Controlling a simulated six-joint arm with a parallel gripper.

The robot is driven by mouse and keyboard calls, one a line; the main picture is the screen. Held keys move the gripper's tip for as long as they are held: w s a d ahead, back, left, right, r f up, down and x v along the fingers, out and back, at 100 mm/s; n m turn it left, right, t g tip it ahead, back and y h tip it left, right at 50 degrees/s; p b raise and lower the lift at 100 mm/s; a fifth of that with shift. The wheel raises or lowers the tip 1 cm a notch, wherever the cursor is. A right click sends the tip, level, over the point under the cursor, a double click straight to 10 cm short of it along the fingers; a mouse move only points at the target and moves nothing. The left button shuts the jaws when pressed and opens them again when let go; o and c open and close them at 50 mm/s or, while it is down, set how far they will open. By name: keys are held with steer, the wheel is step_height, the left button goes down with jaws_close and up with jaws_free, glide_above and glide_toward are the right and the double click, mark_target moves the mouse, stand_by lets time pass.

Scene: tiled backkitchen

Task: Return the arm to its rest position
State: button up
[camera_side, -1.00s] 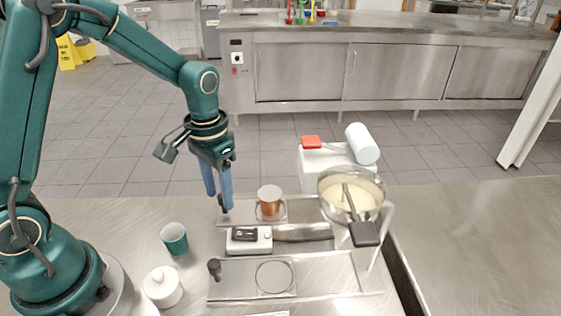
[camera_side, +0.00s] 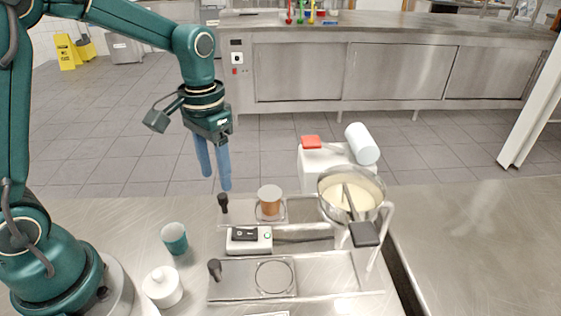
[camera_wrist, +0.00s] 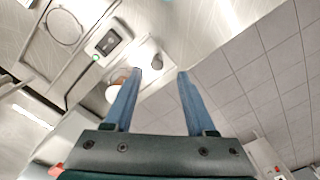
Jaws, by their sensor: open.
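My gripper (camera_side: 215,188) is open and empty, with its two blue fingers pointing down. It hangs in the air above the back left part of the work table (camera_side: 80,208), near the rear plate with the brown cup (camera_side: 269,203). In the wrist view my gripper (camera_wrist: 160,72) shows its two fingers spread apart with nothing between them. The arm is bent at the elbow, and its wrist is high over the table.
A pan of pale batter (camera_side: 350,193) stands on a raised frame at right. A small scale-like device (camera_side: 249,240), a teal cup (camera_side: 174,238) and a white lidded pot (camera_side: 162,287) stand on the table. A white cylinder (camera_side: 362,144) and red block (camera_side: 311,142) are behind.

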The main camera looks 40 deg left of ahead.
steer(key=shift+r, duration=0.2)
steer(key=s+d+r+t, duration=0.3)
steer(key=s+r+t, duration=0.2)
steer(key=s, duration=0.6)
steer(key=shift+s+r+t, duration=0.25)
steer(key=shift+r+t, duration=0.05)
steer(key=shift+r, duration=0.45)
stand_by(0.6)
